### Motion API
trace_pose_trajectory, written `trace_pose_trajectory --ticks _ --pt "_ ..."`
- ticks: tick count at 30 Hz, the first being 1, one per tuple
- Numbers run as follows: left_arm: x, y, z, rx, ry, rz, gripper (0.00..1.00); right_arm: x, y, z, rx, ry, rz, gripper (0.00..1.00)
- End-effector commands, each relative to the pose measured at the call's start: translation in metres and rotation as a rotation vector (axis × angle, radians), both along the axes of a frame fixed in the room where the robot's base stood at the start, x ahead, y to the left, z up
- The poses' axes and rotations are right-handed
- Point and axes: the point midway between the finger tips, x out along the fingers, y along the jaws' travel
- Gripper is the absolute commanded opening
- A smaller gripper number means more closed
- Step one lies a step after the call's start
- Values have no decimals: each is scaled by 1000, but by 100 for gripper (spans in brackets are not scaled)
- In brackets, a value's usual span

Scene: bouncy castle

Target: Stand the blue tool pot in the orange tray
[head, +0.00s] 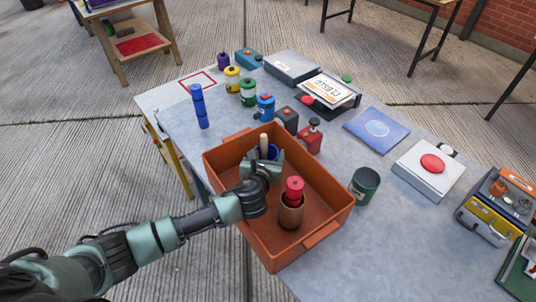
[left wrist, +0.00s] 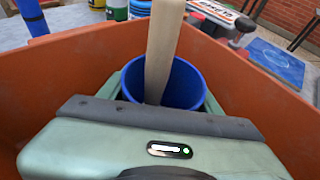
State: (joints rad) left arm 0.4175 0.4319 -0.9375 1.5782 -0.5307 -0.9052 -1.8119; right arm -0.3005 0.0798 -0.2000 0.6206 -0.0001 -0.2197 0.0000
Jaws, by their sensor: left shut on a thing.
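The blue tool pot (head: 273,153) is inside the orange tray (head: 328,184), toward its far end, with a pale wooden handle (head: 264,143) sticking up out of it. In the left wrist view the pot (left wrist: 186,84) looks about upright, just beyond the gripper body, with the handle (left wrist: 161,50) leaning slightly. My left gripper (head: 266,165) reaches down into the tray and is shut on the pot. The gripper hides the pot's lower part, so I cannot tell whether its base touches the tray floor. My right gripper is not in view.
A brown pot (head: 291,214) holding a red item stands in the tray's near half. A dark green cup (head: 364,185) stands right of the tray. A red clamp-like object (head: 309,137) and a blue canister (head: 265,107) stand behind it, a blue cylinder stack (head: 199,106) left.

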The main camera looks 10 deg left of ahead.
Motion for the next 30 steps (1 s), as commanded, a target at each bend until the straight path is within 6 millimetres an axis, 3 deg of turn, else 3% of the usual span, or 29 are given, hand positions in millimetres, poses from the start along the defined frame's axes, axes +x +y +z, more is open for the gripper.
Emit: trace_pose_trajectory --ticks 6,7,9,22,30 --pt "0 0 0 -1 -1 -1 7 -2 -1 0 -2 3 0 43" --pt "0 0 -1 0 1 0 69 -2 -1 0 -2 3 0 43" --pt "0 0 -1 0 1 0 86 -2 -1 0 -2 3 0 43" --pt "-7 0 3 0 2 -1 86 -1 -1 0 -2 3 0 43" --pt "-52 -3 21 -2 3 -4 86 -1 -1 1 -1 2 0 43"
